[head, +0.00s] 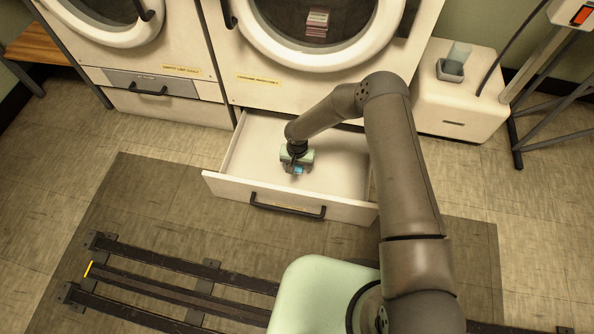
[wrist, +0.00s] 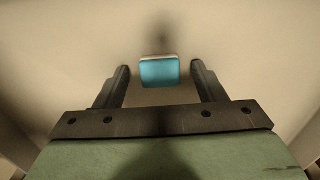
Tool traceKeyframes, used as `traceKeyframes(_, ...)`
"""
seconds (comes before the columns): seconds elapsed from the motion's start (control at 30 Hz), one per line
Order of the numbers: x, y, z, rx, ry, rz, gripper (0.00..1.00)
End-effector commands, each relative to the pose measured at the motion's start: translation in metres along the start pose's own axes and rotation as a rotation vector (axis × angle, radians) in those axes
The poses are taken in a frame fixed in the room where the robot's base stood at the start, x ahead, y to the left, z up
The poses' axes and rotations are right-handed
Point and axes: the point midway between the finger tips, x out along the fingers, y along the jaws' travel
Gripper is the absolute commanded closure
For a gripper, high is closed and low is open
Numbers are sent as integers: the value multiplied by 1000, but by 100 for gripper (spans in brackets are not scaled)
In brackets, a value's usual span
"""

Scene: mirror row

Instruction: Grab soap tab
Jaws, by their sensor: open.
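The soap tab is a small block with a blue face and a pale edge. In the wrist view the soap tab (wrist: 159,72) lies between the two dark fingers of my gripper (wrist: 160,78), with a gap on each side. In the head view the soap tab (head: 298,170) is a small blue patch, partly hidden by my gripper (head: 294,170). My gripper is open and reaches down into the pulled-out white drawer (head: 340,185). I cannot tell how far the fingertips are above the drawer floor.
Drawer walls surround my gripper, and the drawer front has a black handle (head: 287,206). A front-loading machine (head: 240,70) stands above the drawer. A white cabinet (head: 455,100) with a small grey container (head: 451,70) is at right. The rest of the drawer floor looks bare.

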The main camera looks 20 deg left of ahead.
Motion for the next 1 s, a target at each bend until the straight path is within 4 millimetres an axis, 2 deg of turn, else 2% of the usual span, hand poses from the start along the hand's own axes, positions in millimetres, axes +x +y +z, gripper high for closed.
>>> traceKeyframes(0.13, -1, 0, 0, 0, 0, 0, 36)
traceKeyframes(0.17, -1, 0, 0, 0, 0, 0, 39)
traceKeyframes(0.3, -1, 0, 0, 0, 0, 0, 78)
traceKeyframes(0.33, -1, 0, 0, 0, 0, 0, 84)
traceKeyframes(0.6, -1, 0, 0, 0, 0, 0, 84)
traceKeyframes(0.77, -8, 0, 0, -1, 0, 0, 84)
traceKeyframes(0.97, -38, -1, 0, -1, 2, 0, 84)
traceKeyframes(1.0, -46, 2, 6, -5, 1, 3, 84)
